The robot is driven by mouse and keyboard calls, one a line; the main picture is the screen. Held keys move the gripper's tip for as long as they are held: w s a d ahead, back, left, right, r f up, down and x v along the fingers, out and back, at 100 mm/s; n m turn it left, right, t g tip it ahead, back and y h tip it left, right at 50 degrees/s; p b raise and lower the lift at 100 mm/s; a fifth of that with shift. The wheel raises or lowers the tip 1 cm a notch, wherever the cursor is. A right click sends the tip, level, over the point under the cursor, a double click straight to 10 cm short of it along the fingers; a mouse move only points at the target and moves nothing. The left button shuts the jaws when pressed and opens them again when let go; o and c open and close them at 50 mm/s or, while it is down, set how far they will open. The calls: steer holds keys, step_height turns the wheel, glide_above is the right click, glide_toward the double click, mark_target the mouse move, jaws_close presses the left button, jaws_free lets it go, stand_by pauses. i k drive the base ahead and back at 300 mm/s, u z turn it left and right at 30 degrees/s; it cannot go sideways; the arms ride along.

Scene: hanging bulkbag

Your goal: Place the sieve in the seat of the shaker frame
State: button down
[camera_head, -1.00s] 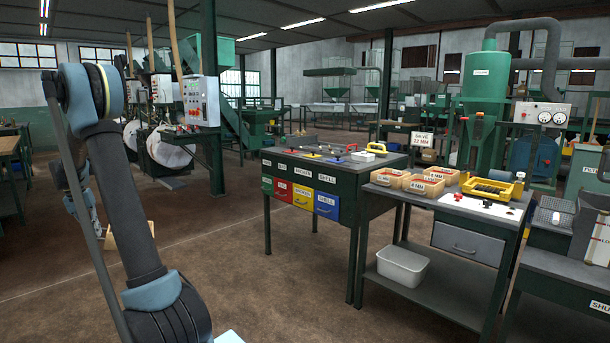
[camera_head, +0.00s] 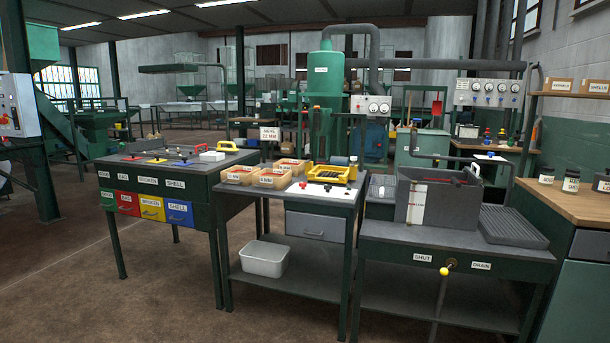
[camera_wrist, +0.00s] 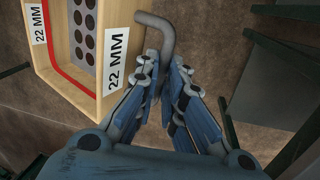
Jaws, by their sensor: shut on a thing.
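The sieve (camera_wrist: 62,72) is in the wrist view at upper left. It is a pale wooden box with "22 MM" labels, a red strip inside and a bottom plate with round holes. My gripper (camera_wrist: 165,64) is shut on its bent grey handle (camera_wrist: 160,22), and the box hangs to the left of the fingers. Part of the sieve is cut off by the picture edge. In the head view, a yellow frame (camera_head: 333,174) with dark parts inside sits on the middle bench; it may be the shaker frame, but its seat is too small to make out.
The floor in front is clear.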

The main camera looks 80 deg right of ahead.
mark_target(330, 175)
steer(key=z, duration=0.1)
steer(key=k, duration=1.35)
steer(key=z, duration=0.7)
